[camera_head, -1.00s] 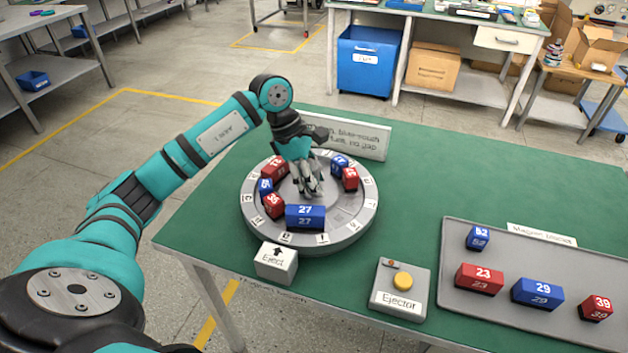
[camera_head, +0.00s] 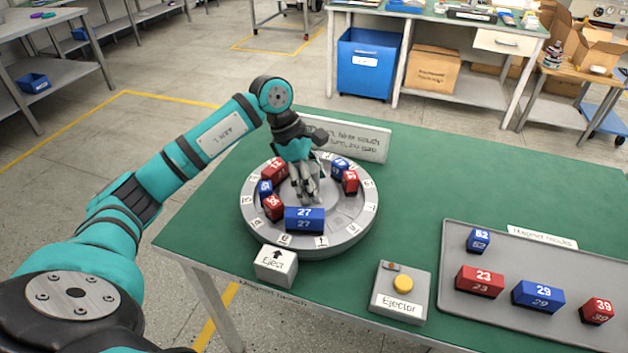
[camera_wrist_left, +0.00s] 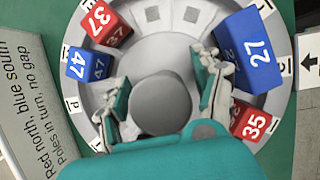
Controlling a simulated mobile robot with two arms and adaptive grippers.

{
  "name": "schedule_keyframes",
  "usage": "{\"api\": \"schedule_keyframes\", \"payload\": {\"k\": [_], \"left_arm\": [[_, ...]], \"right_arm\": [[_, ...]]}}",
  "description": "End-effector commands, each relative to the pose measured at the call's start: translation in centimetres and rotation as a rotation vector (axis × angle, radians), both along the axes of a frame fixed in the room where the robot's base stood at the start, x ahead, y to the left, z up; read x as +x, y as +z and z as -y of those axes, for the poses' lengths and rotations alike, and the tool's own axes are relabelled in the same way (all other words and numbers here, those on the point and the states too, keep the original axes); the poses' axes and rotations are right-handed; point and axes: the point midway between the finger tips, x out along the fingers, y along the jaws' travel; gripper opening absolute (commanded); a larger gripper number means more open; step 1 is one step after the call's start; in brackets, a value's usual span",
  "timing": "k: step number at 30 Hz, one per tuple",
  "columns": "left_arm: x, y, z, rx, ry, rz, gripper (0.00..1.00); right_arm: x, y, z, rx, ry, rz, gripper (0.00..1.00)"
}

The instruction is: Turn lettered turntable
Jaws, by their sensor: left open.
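The round grey turntable (camera_head: 340,236) with letters around its rim stands on the green table. Several red and blue numbered blocks sit on its ring, among them the blue block 27 (camera_head: 304,219) at the front. My left gripper (camera_head: 308,198) reaches down over the turntable's middle. In the left wrist view its open fingers (camera_wrist_left: 165,95) stand on either side of the round grey hub (camera_wrist_left: 160,104). I cannot tell whether they touch it. The blue block 47 (camera_wrist_left: 90,64) and red block 35 (camera_wrist_left: 252,122) show there too. My right gripper is not in view.
A white Eject block (camera_head: 276,264) stands at the turntable's front edge. An Ejector box (camera_head: 400,303) with a yellow button is to its right. A grey tray (camera_head: 510,255) holds loose magnet blocks. A sign (camera_head: 360,140) stands behind. The table's back right is clear.

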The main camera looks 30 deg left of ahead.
Motion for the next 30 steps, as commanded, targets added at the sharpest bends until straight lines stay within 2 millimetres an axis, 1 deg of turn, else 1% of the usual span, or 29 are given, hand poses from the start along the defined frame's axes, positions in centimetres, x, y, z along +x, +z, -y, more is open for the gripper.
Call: {"api": "schedule_keyframes", "payload": {"k": [2, 5, 8, 15, 19, 24, 30], "left_arm": [[0.0, 0.2, -0.1, 0.0, 0.0, 0.0, 0.67], [-0.1, 1.1, -0.5, 0.001, 0.0, 0.001, 0.67], [-0.3, 2.7, -1.1, 0.002, 0.002, 0.003, 0.67], [-0.8, 7.5, -3.0, 0.001, 0.002, 0.003, 0.67], [-1.1, 9.5, -3.8, 0.001, 0.002, 0.003, 0.67], [-1.3, 10.9, -4.3, 0.0, 0.0, 0.001, 0.67], [-1.4, 11.1, -4.4, 0.0, 0.0, 0.0, 0.67]], "right_arm": [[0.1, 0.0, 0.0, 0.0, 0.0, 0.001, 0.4], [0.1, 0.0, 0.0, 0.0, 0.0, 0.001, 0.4], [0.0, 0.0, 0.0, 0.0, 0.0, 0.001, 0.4], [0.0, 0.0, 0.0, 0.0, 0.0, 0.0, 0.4], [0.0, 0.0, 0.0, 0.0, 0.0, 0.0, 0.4], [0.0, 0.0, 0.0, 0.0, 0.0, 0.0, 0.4], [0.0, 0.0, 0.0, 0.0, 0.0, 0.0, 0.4]]}}
